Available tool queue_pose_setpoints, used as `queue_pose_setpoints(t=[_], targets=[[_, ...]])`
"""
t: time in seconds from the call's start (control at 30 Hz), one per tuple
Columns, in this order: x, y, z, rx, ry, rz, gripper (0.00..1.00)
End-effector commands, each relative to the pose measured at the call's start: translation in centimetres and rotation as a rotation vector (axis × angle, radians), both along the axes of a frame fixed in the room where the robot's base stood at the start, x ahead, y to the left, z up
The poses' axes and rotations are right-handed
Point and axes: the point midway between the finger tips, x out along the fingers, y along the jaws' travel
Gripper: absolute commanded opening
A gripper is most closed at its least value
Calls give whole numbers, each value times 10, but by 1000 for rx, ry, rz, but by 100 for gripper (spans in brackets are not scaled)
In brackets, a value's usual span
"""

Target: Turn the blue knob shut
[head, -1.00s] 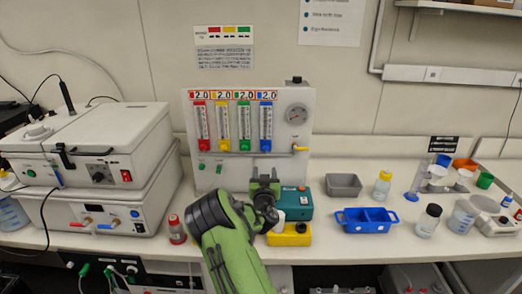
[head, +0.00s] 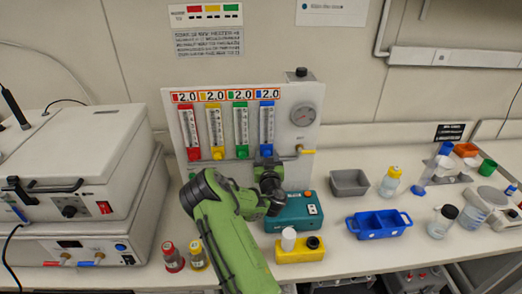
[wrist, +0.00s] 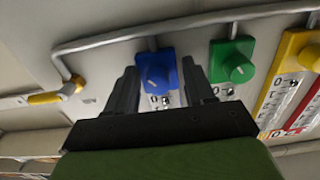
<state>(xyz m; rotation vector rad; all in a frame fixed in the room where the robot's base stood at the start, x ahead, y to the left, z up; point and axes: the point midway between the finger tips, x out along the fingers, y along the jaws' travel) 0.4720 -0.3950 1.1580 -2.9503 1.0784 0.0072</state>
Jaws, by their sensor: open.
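The blue knob (wrist: 157,72) sits at the foot of the blue flow meter on the white panel (head: 295,165). In the wrist view it lies between the two spread fingers of my gripper (wrist: 161,82), with a gap on each side; I cannot tell how far ahead of the fingertips it is. In the head view the knob (head: 267,151) shows just above my gripper (head: 266,164), which reaches up to it from below. My gripper is open and holds nothing.
The green knob (wrist: 233,67) is close beside my gripper's finger, and the yellow knob (wrist: 308,55) is farther along. A metal pipe (wrist: 130,36) runs along the knobs to a yellow valve handle (wrist: 46,98).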

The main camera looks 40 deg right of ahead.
Motion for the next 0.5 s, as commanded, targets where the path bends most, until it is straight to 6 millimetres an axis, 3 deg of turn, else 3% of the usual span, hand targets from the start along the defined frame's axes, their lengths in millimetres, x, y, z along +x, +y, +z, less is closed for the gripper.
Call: queue_pose_setpoints(t=[0.2,0.5], targets=[[0,0,0,0,0,0,53],[0,0,0,-1,-1,0,7]])
